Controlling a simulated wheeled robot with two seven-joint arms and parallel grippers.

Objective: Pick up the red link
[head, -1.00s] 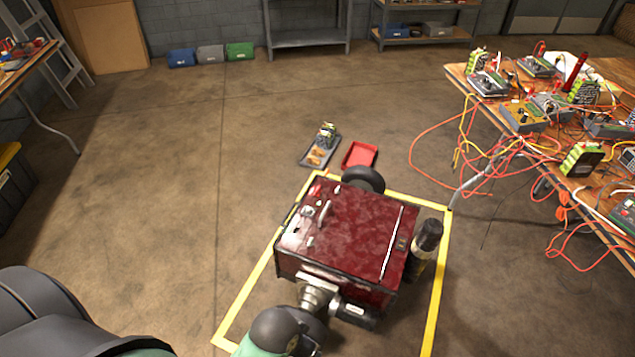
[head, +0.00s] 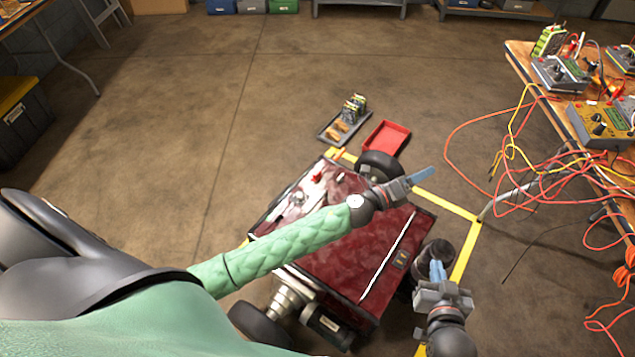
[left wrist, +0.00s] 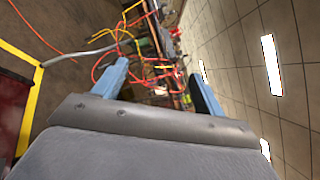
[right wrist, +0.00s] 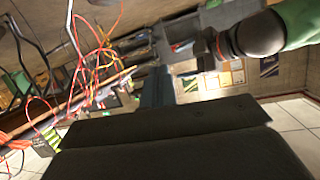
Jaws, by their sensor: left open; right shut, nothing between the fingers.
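A dark red wheeled machine (head: 365,255) stands on the floor inside a yellow outline. A small red piece (head: 317,176) lies on the grey strip at its far left edge in the head view. It may be the red link, but it is too small to tell. My left gripper (head: 424,175) is above the machine's far right side, open and empty, pointing right. In the left wrist view its blue fingers (left wrist: 160,85) stand apart. My right gripper (head: 437,269) is shut and empty beside the machine's right side, near a dark cylinder. Its closed fingers show in the right wrist view (right wrist: 156,88).
A red tray (head: 400,130) and a grey tray (head: 325,137) with small items lie on the floor beyond the machine. A cluttered workbench (head: 525,58) stands on the right, with cables hanging down to the floor. The floor at left is mostly clear.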

